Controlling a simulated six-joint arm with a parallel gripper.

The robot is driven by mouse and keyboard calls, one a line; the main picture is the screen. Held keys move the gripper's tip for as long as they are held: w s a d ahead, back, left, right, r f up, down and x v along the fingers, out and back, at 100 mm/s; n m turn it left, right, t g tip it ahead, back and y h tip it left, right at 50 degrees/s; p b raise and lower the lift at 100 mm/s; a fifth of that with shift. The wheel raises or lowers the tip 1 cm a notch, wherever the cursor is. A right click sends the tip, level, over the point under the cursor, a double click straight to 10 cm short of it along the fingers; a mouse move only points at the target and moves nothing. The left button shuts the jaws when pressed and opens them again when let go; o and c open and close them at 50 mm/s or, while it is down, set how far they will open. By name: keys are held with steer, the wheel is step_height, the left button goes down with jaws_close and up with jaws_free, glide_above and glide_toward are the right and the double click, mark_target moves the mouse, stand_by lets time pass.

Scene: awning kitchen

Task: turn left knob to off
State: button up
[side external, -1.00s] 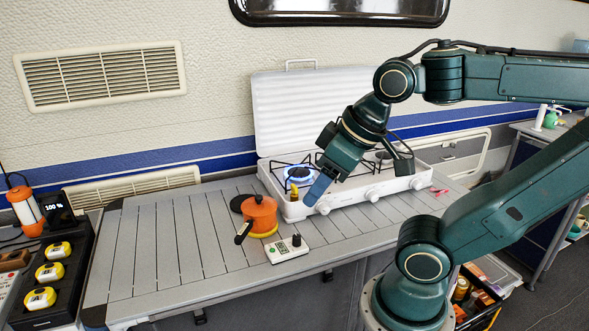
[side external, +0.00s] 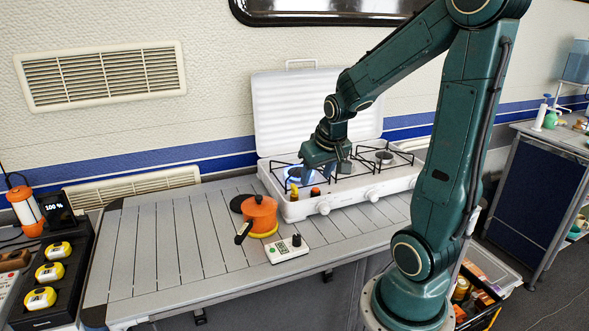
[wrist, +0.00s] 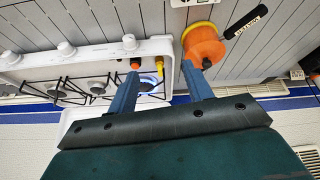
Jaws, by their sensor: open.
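The left knob (side external: 323,208) is a white round knob on the front of the white camping stove (side external: 345,203). It also shows in the wrist view (wrist: 130,42), beyond the left fingertip. A blue flame (side external: 296,174) burns on the left burner. My gripper (side external: 322,174) is open and empty, above the left part of the stove, behind and above the left knob. In the wrist view its two blue fingers (wrist: 160,68) are spread apart, with the yellow fitting (wrist: 158,63) showing between them. The knob's pointer is too small to read.
An orange pot (side external: 260,213) stands left of the stove, its black handle towards the front. A white box with a black knob (side external: 287,250) lies in front of it. The raised stove lid (side external: 290,105) stands behind. The table's left part is clear.

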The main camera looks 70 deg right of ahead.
steer(key=m+g, duration=0.1)
steer(key=m, duration=0.1)
glide_toward(326, 207)
step_height(326, 207, up, 3)
steer(key=a, duration=0.2)
steer(key=shift+s+d+r+h, duration=0.1)
steer(key=shift+s+r+h, duration=0.15)
steer(key=shift+s+h, duration=0.1)
steer(key=shift+f, duration=0.15)
steer(key=shift+x, duration=6.75)
steer(key=c, duration=1)
